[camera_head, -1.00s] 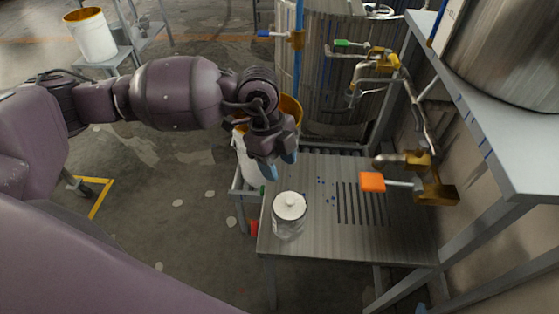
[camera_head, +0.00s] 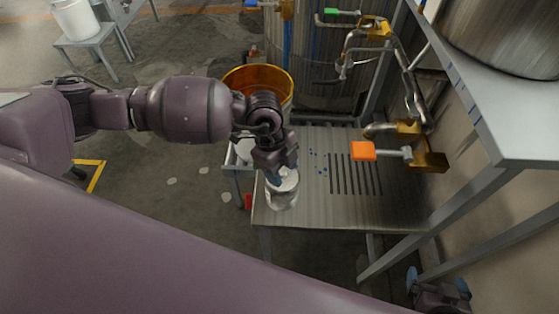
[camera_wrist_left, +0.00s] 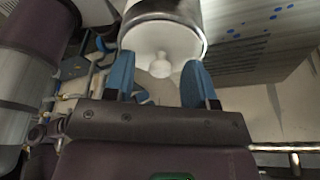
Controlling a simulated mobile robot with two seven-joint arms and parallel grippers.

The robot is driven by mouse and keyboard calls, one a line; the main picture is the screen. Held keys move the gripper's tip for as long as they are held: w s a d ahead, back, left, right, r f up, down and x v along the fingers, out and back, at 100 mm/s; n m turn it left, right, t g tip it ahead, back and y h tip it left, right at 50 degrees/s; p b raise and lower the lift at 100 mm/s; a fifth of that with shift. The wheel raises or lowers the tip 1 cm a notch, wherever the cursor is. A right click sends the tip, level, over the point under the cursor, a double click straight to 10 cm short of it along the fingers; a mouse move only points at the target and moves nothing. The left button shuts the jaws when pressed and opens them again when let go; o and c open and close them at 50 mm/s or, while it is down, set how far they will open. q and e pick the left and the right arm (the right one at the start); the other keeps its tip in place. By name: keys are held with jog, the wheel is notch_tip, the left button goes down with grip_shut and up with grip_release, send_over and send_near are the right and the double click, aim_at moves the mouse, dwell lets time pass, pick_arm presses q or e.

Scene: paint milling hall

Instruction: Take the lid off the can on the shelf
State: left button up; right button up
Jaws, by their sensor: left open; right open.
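The can (camera_head: 281,202) stands upright on the grey metal shelf (camera_head: 340,212), near its left front edge. Its white lid (camera_wrist_left: 152,38) is on, with a round knob (camera_wrist_left: 160,68) in the middle. My left gripper (camera_head: 281,173) is at the lid and partly hides it in the head view. In the left wrist view its blue fingers are open (camera_wrist_left: 161,78), one on each side of the knob, with gaps between. My right gripper (camera_head: 438,283) is open and empty, low at the lower right, below the shelf.
An orange-handled valve (camera_head: 363,151) juts over the shelf's right part. A bucket with a yellow inside (camera_head: 258,78) stands behind my left wrist. A large steel tank (camera_head: 325,60) is behind the shelf. A higher grey ledge (camera_head: 510,120) is at right.

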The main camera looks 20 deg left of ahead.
pick_arm(q)
grip_shut()
jog(key=shift+c, duration=0.2)
grip_release()
jog(key=shift+r, duration=0.1)
jog(key=s+v, duration=0.1)
jog(key=v, duration=0.9)
jog(key=shift+w+a+r, duration=0.2)
jog(key=shift+w+r, duration=0.05)
jog(key=shift+w, duration=0.25)
